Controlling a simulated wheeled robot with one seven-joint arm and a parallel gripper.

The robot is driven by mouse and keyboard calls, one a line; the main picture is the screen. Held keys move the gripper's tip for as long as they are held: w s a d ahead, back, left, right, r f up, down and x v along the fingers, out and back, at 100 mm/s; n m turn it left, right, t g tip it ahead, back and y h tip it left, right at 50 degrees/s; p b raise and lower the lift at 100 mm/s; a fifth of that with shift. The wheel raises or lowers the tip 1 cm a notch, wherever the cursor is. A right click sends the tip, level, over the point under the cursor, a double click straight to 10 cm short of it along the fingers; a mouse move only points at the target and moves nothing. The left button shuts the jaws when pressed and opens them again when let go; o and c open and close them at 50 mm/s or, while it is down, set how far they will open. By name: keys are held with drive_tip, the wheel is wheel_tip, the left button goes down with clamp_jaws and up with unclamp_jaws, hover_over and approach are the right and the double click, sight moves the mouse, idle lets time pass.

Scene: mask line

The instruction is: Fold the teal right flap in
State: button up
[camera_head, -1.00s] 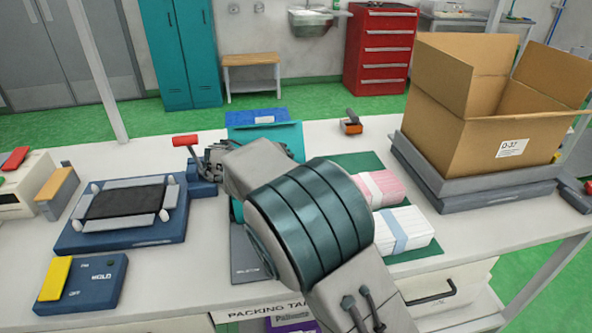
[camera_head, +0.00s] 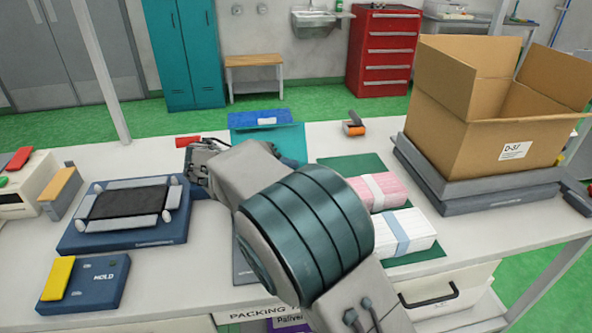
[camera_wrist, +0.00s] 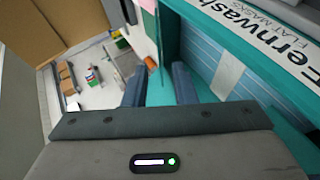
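The teal mask carton (camera_head: 290,138) stands behind my arm in the head view, which hides most of it. In the wrist view its lettered panel (camera_wrist: 275,32) is at the upper right, and blue masks (camera_wrist: 205,45) with a pale band lie inside. A teal panel that looks like the right flap (camera_wrist: 160,92) shows between my fingers. My gripper (camera_wrist: 159,78) is open, its two dark fingers apart. Whether either finger touches the flap is unclear. In the head view the arm hides the fingertips.
Pink (camera_head: 378,188) and white (camera_head: 405,230) mask bundles lie on a green mat to the right. A large open cardboard box (camera_head: 475,120) stands beyond them.

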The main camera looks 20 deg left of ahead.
drive_tip(key=v, duration=0.9)
drive_tip(key=shift+s, duration=0.15)
drive_tip(key=shift+a, duration=0.1)
drive_tip(key=shift+c, duration=0.4)
